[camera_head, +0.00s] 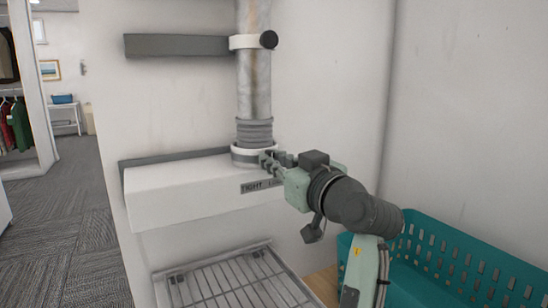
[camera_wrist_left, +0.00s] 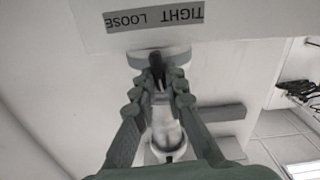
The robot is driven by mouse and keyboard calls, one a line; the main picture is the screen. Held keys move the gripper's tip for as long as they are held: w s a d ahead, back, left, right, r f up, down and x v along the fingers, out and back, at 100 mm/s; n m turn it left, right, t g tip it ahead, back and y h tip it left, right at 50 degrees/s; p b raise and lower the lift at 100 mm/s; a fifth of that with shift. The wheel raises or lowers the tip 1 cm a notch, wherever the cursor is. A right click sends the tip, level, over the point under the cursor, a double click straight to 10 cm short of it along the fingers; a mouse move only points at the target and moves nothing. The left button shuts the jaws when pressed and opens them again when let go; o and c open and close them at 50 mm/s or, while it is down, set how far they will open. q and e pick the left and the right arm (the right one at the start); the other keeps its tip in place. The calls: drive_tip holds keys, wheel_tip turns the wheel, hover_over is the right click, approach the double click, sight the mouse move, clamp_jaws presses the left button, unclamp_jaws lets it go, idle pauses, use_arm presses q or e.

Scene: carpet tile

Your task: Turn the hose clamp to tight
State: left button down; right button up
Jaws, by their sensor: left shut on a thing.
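The hose clamp is a pale band (camera_head: 246,158) around the bottom of the grey ribbed hose (camera_head: 254,132), just above a white box-like ledge. In the left wrist view, its dark handle (camera_wrist_left: 157,66) shows between the fingertips of my left gripper (camera_wrist_left: 158,82). In the head view, the left gripper (camera_head: 272,160) is at the clamp's right front and hides part of it. The gripper is shut on the handle. A grey label (camera_head: 262,186) on the ledge reads TIGHT at left and LOOSE at right, its right end partly hidden; it shows fully but upside down in the wrist view (camera_wrist_left: 153,17). My right gripper is not in view.
A metal pipe (camera_head: 254,85) rises above the hose, with a second white band and black knob (camera_head: 269,40) higher up beside a dark bar (camera_head: 176,45). A wire rack (camera_head: 232,285) is below the ledge. A teal basket (camera_head: 470,262) stands at the right.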

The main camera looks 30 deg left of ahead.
use_arm(q)
drive_tip(key=shift+w+d+m+p, duration=0.1)
drive_tip(key=shift+m+p, duration=1.05)
drive_tip(key=shift+m, duration=1.15)
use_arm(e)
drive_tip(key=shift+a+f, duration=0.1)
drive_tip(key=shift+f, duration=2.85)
use_arm(q)
drive_tip(key=c, duration=1.6)
unclamp_jaws()
drive_tip(key=shift+o, duration=0.2)
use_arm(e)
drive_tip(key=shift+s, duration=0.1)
use_arm(q)
drive_tip(key=shift+r, duration=0.1)
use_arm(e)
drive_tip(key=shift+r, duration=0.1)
use_arm(q)
wheel_tip(320, 180, up, 10)
